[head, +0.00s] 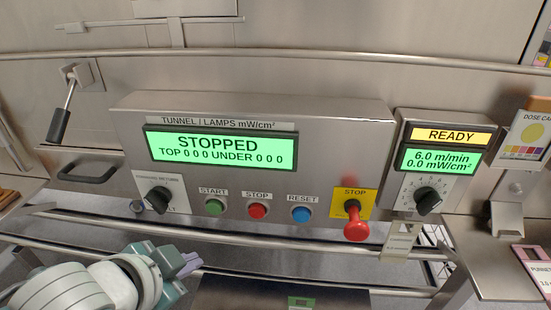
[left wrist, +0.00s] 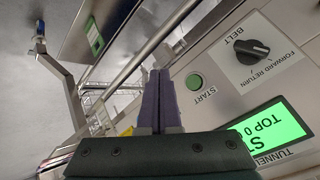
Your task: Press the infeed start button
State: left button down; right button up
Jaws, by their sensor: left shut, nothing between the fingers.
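The green START button (head: 214,206) is on the lower left of the sloped control panel, under the screen. It also shows in the left wrist view (left wrist: 194,82), just right of my fingertips. My left gripper (head: 188,264) is below and slightly left of the button in the head view. Its purple fingers are shut together with nothing between them, also in the left wrist view (left wrist: 160,75). The fingertips look apart from the button; the exact gap is unclear. The screen (head: 220,149) reads STOPPED. My right gripper is in neither view.
Right of START are a red STOP button (head: 257,211), a blue RESET button (head: 301,214) and a red emergency stop (head: 356,226) on a yellow plate. A black BELT knob (head: 158,199) sits left of START. A metal rail (head: 290,247) runs below the panel.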

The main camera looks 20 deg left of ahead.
aim_at(216, 214)
pick_arm(q)
jog(key=w+a+b, duration=0.2)
jog(key=w+b, duration=0.1)
jog(key=w, duration=0.5)
jog(key=shift+b, duration=0.35)
jog(key=shift+w, duration=0.1)
dwell(1.6)
jog(key=shift+w, duration=0.3)
jog(key=shift+w+a+b, duration=0.2)
jog(key=shift+w+b, duration=0.15)
jog(key=shift+w, duration=0.2)
dwell(0.7)
jog(key=shift+s, duration=0.1)
jog(key=shift+s+d+p, duration=0.25)
jog(key=shift+s+p, duration=0.55)
jog(key=shift+p, duration=0.1)
